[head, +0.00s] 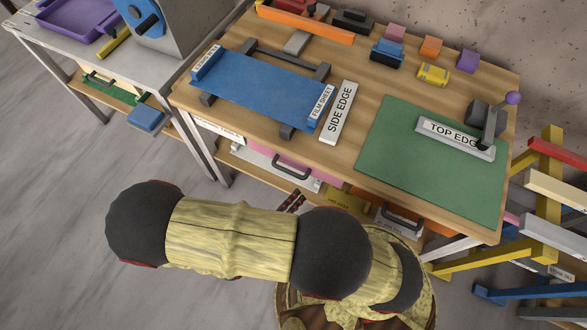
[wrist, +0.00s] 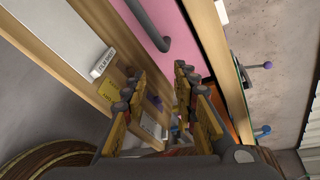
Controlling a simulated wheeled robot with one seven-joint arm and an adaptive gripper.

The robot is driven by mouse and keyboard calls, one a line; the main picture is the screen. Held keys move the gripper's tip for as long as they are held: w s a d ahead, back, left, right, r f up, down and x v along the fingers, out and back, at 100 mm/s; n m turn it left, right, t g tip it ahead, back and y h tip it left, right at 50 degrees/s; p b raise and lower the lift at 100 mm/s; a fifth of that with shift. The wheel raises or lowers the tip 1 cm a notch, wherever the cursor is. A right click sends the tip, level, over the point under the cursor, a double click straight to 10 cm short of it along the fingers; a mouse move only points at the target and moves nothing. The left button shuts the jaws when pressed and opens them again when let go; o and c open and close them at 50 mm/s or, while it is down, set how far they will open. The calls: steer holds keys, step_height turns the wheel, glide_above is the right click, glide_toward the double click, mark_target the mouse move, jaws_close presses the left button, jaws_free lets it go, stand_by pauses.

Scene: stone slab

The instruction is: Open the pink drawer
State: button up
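The pink drawer (head: 258,153) is under the wooden table top, left of the middle of its front edge, and looks flush with the table front. Its dark bar handle (head: 292,168) shows in the head view. In the wrist view the pink front (wrist: 187,28) fills the upper middle, with the handle (wrist: 150,28) curving down across it. My gripper (wrist: 159,76) is open and empty, its fingers apart on either side of the picture's middle. The handle is beyond the fingertips, not between them. In the head view my arm hides most of the gripper.
The wooden table (head: 365,80) holds a blue board (head: 255,95), a green mat (head: 400,150) and small blocks. A lower shelf (head: 240,158) with labelled items lies below. A coloured rack (head: 550,200) stands right. Grey floor is open at left.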

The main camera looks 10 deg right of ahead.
mark_target(288, 170)
steer(key=shift+w+d+f+n+t+y+b, duration=0.2)
steer(key=shift+w+n+t+b, duration=0.25)
steer(key=shift+w+n, duration=1.1)
steer(key=shift+w+d+f+n+t+y+b, duration=0.15)
steer(key=shift+w+n+t+y+b, duration=0.25)
steer(key=shift+w+n, duration=1.15)
steer(key=shift+w+d+f+n+t+y+b, duration=0.15)
steer(key=shift+w+n+t+b, duration=0.5)
steer(key=shift+w, duration=1.65)
steer(key=shift+r, duration=0.15)
steer(key=shift+c, duration=1.2)
jaws_close()
